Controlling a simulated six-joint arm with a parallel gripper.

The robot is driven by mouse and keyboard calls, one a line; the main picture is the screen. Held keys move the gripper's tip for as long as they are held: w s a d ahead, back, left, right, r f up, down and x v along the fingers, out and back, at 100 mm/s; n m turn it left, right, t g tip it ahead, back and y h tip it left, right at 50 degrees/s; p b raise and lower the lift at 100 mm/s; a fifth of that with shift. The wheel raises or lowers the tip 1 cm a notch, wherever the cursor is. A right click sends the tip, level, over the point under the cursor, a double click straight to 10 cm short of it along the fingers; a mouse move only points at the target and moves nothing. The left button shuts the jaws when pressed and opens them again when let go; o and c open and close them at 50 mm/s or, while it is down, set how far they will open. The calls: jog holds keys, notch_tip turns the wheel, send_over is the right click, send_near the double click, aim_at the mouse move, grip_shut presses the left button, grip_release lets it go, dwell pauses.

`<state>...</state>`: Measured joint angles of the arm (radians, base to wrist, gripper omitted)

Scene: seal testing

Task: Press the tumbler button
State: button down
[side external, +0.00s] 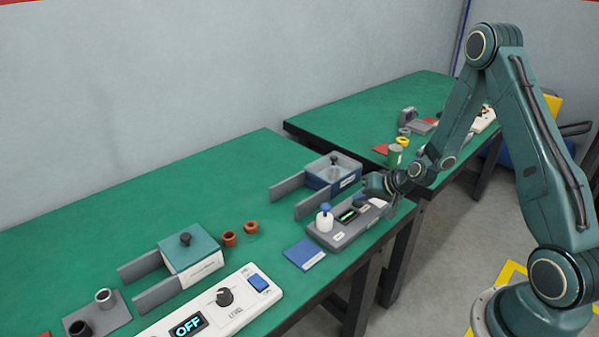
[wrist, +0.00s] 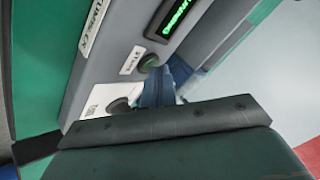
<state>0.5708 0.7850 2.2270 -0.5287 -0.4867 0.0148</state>
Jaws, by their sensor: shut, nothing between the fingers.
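The tumbler unit (side external: 335,239) is a grey box near the right end of the front green bench, with a lit green display (side external: 348,215). In the wrist view its grey face (wrist: 115,50) is close, with a round dark green button (wrist: 149,61) beside a small white label. A dark round knob or button (wrist: 119,105) sits on a white patch lower down. My gripper (side external: 361,199) is shut and empty, low over the right part of the unit. Blue finger parts (wrist: 160,88) show right by the green button; I cannot tell whether they touch it.
A white bottle with a blue cap (side external: 325,219) stands on the unit's left part. A blue pad (side external: 305,253) lies in front. A white control panel (side external: 212,310) reading OFF is at front left. Open bench lies at back left.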

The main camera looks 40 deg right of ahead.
jog(key=shift+r, duration=0.8)
jog(key=shift+r, duration=0.1)
jog(key=shift+r, duration=2.4)
